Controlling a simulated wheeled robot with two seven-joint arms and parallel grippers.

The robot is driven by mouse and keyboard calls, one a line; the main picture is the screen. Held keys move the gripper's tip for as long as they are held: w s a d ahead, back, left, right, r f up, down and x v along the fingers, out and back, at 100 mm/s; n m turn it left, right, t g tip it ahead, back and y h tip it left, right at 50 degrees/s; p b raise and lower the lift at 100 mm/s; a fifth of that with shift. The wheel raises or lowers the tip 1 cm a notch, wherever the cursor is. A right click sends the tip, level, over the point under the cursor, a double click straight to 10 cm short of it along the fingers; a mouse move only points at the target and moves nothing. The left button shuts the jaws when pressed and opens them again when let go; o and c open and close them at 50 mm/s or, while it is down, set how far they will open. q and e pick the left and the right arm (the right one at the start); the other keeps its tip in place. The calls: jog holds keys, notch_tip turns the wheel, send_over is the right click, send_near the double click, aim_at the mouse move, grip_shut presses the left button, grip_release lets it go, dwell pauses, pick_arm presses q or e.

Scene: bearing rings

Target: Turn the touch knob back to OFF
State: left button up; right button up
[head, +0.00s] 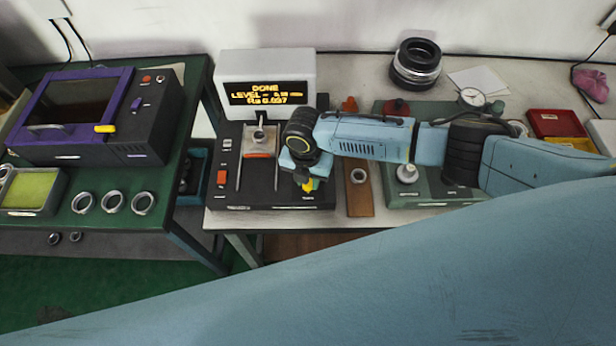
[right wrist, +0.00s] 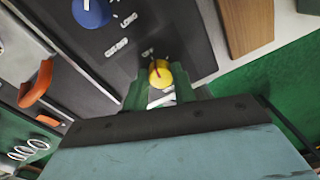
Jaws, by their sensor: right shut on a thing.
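The touch knob is a yellow knob (head: 308,187) at the front right of the black tester (head: 260,194). In the right wrist view the yellow knob (right wrist: 162,72) carries a red line that points roughly up, near a small label that seems to read OFF. My right gripper (head: 311,181) is over it, and its green fingers (right wrist: 160,92) are shut on the knob from both sides. The tester's screen (head: 268,93) shows DONE with a level and an Ra value in orange letters. My left gripper is not in view.
A blue knob (right wrist: 92,10) sits on the panel beyond the yellow one. A ring (head: 259,136) stands on the tester's rear stage. A wooden strip (head: 359,195) lies right of the tester.

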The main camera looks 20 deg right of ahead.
jog(key=shift+n, duration=0.6)
jog(key=o, duration=1)
jog(key=shift+r, duration=0.1)
jog(key=r, duration=1.3)
jog(key=shift+w+a+r, duration=0.1)
jog(key=shift+a, duration=0.15)
